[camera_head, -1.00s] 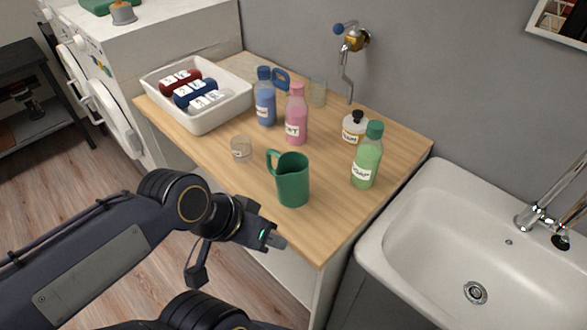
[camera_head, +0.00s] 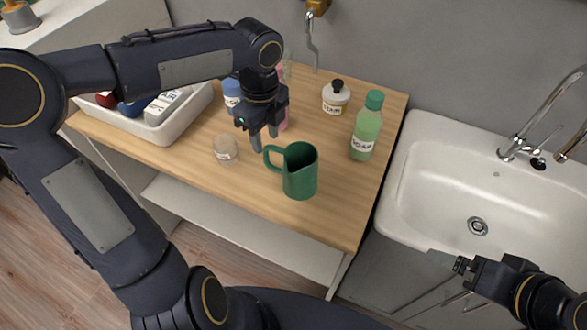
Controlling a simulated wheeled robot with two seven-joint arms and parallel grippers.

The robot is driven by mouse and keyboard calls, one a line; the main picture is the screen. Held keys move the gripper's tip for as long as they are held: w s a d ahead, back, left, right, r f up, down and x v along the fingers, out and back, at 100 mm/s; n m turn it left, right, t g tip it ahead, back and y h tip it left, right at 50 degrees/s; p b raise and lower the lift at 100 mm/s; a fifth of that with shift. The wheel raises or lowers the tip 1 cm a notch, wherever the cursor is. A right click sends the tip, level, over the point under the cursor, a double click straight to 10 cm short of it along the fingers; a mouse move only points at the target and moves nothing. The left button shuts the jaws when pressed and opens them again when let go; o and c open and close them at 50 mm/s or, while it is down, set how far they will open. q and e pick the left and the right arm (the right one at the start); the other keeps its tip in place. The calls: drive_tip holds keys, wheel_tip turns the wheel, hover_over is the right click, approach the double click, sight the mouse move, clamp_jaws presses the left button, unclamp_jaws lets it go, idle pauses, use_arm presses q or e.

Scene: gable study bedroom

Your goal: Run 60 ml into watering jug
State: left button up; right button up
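The green jug (camera_head: 301,174) stands upright on the wooden counter, its handle (camera_head: 271,158) to the left. The wall tap (camera_head: 314,38) with a thin bent spout is at the top, its upper part cut off by the frame. My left gripper (camera_head: 265,141) points down just above and left of the jug handle, apart from it as far as I can tell. Its two fingers show a small gap with nothing between them. A small clear cup (camera_head: 227,151) with a label stands left of it. My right gripper (camera_head: 447,262) is at the lower right, over the cabinet before the sink; its finger gap is unclear.
A green soap bottle (camera_head: 367,128) and a white dark-capped bottle (camera_head: 336,97) stand behind and right of the jug. Blue (camera_head: 231,92) and pink (camera_head: 283,113) bottles are partly hidden behind my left gripper. A white tray (camera_head: 190,116) is left, the sink (camera_head: 440,190) right.

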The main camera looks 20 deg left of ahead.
use_arm(q)
drive_tip(key=f, duration=0.6)
drive_tip(key=shift+s+f, duration=0.1)
drive_tip(key=shift+s, duration=0.1)
clamp_jaws()
